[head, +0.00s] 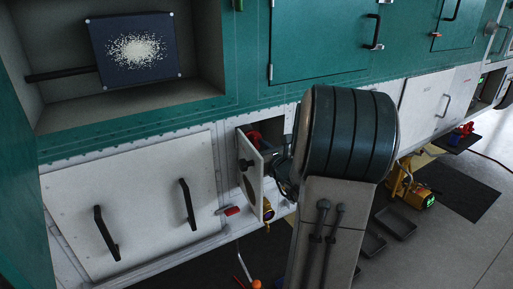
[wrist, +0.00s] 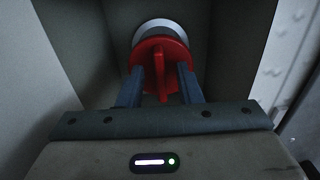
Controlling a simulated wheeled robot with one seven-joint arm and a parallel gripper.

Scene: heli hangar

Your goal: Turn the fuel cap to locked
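The red fuel cap (wrist: 162,52) sits on a pale round collar (wrist: 163,30) at the back of a recess. Its raised grip bar stands about upright in the wrist view. My gripper (wrist: 161,72) is open, with one finger on each side of the bar and visible gaps between. The fingertips overlap the lower part of the cap's disc; I cannot tell whether they touch it. In the head view the red cap (head: 253,134) shows small in the recess, behind the open hatch door. My gripper there is mostly hidden by my arm.
The small white hatch door (head: 249,172) stands open at the recess's left side. Recess walls (wrist: 235,45) are close around my gripper. A white panel with two black handles (head: 140,205) lies to the left. A yellow device (head: 408,187) stands on the floor at right.

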